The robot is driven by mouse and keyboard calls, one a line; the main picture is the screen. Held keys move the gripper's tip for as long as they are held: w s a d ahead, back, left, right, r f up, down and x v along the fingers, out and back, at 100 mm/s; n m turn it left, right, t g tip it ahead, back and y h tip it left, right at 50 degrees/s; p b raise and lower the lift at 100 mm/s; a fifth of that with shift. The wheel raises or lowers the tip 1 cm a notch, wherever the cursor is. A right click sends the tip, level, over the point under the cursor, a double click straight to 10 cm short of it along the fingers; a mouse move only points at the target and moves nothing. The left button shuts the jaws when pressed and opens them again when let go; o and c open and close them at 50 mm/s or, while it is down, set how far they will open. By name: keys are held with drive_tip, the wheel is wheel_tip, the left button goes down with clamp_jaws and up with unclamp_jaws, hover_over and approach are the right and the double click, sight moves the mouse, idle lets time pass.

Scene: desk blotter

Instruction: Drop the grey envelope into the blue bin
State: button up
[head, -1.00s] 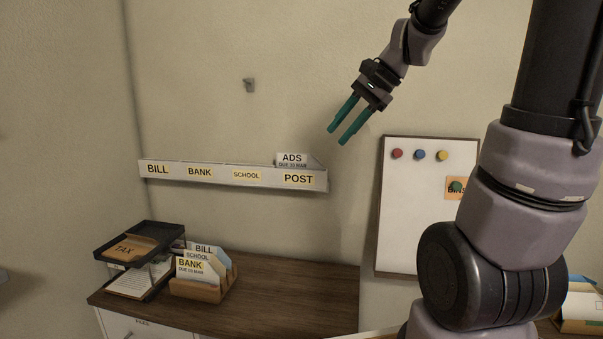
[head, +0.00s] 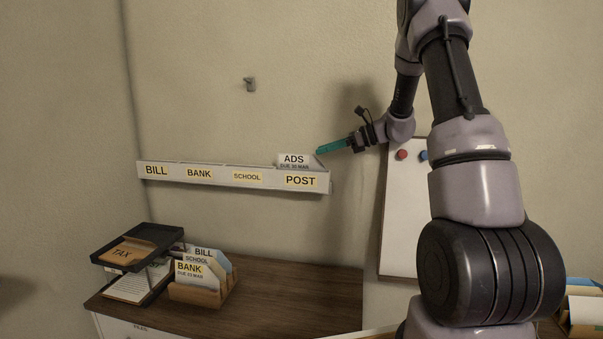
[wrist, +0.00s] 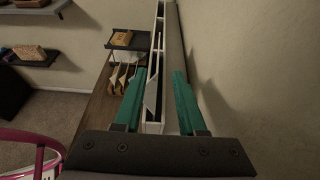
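A pale grey-white envelope marked ADS (head: 294,160) stands upright in the POST section of the wall rack, its lower part hidden. In the wrist view a pale upright card (wrist: 152,92), apparently this envelope, shows between the finger lines. My gripper (head: 319,150) is beside the envelope's right edge in the head view, its teal fingers pointing left. In the wrist view my gripper (wrist: 158,73) has its fingers apart, with no clear contact on the envelope. No blue bin can be made out in either view.
The white wall rack (head: 235,179) has BILL, BANK, SCHOOL and POST labels. Below, the desk (head: 290,295) holds a black tray stack (head: 140,235) and a wooden letter holder (head: 200,295). A whiteboard (head: 397,220) hangs right. A pink-rimmed container (wrist: 30,137) shows at lower left.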

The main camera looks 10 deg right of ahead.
sight(302, 156)
drive_tip(key=x, duration=0.8)
drive_tip(key=shift+a, duration=0.15)
drive_tip(key=shift+s, duration=0.1)
clamp_jaws()
